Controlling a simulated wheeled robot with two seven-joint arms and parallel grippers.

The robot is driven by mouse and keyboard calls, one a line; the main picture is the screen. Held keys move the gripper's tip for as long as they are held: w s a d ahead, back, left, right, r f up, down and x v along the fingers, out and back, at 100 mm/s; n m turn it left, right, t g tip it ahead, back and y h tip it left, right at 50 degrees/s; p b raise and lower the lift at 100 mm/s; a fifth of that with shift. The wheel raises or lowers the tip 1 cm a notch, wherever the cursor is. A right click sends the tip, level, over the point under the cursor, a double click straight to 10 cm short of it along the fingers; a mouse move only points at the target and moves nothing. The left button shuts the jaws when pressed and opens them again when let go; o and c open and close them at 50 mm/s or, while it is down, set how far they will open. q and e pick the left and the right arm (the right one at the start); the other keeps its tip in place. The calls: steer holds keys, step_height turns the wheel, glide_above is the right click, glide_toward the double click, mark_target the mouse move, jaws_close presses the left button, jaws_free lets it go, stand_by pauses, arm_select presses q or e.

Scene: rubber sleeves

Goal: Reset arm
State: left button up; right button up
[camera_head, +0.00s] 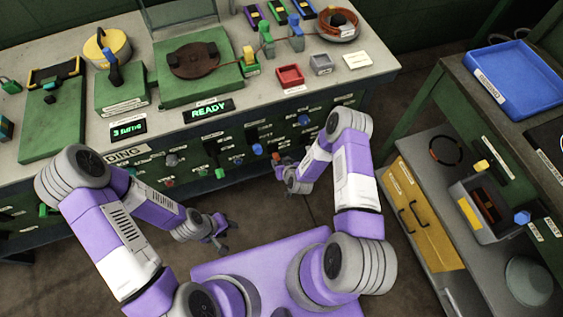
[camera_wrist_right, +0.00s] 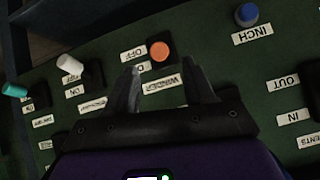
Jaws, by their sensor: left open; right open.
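My left gripper (camera_head: 220,234) hangs low in front of the bench in the head view, at the end of the purple and white left arm. Its fingers are apart and nothing shows between them. My right gripper (camera_head: 282,166) is close to the bench's front panel. In the right wrist view its two dark fingers (camera_wrist_right: 166,95) stand apart and empty, pointing at the green panel. An orange button (camera_wrist_right: 161,50) sits just beyond the gap between the fingertips. I cannot tell whether the fingers touch the panel.
The green bench panel carries several coloured knobs and labels, including a blue knob (camera_wrist_right: 246,13). The bench top holds a turntable (camera_head: 194,61), a red bin (camera_head: 290,76) and a lit READY display (camera_head: 208,112). A shelf at right holds a blue tray (camera_head: 514,76).

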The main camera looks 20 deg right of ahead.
stand_by(0.4)
steer(key=s+a+r+g+y, duration=0.1)
steer(key=s+a+r+g, duration=0.1)
steer(key=s, duration=0.5)
steer(key=s+a+r+m+g+y, duration=0.1)
steer(key=s+a+r+g, duration=0.1)
steer(key=s+r+g, duration=0.2)
steer(key=s+a+r+g+y, duration=0.1)
steer(key=s+a+r+g, duration=0.1)
steer(key=s, duration=0.9)
steer(key=shift+a+r+m+g, duration=0.3)
steer(key=shift+a+r+g, duration=0.05)
steer(key=shift+r+g, duration=0.35)
